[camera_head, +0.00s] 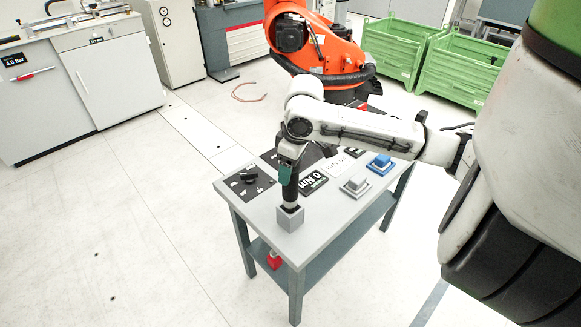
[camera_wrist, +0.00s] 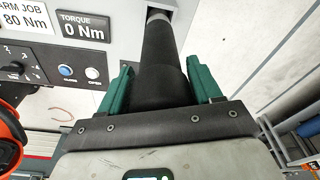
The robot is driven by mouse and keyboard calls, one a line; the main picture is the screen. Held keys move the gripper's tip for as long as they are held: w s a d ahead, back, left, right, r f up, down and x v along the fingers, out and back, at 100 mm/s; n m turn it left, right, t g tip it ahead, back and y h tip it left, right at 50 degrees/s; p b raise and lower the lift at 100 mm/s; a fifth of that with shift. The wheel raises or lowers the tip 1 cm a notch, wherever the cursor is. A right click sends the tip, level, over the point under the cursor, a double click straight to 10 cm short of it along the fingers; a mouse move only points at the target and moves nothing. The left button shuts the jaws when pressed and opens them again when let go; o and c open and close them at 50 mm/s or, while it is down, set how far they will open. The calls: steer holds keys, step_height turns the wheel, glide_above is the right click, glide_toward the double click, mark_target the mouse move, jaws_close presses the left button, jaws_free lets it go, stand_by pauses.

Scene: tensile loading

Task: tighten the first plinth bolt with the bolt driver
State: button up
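The bolt driver (camera_head: 291,190) is a black cylinder standing upright on the table, its lower end at a grey block (camera_head: 290,219). Whether it sits in the block or on it is not clear. My gripper (camera_head: 286,172) is around the driver's upper part from above. In the wrist view my gripper's green fingers (camera_wrist: 162,88) lie against both sides of the driver's black body (camera_wrist: 160,62), with no clear gap. A narrower grey part shows at its far end. The torque sign (camera_wrist: 84,27) reads 0 Nm. I cannot make out the plinth bolt in either view.
The grey table (camera_head: 326,214) also carries a black knob panel (camera_head: 244,182), a blue button (camera_head: 380,163) and a white button (camera_head: 355,184). An orange robot arm (camera_head: 325,50) stands behind it. Green crates (camera_head: 455,72) stand at the back right. Floor left of the table is clear.

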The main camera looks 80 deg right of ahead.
steer(key=o, duration=0.4)
steer(key=shift+f, duration=0.1)
steer(key=r, duration=0.3)
steer(key=s+r, duration=0.1)
steer(key=r, duration=0.6)
steer(key=shift+s+a+r, duration=0.15)
steer(key=shift+s+r, duration=0.15)
steer(key=shift+r, duration=0.1)
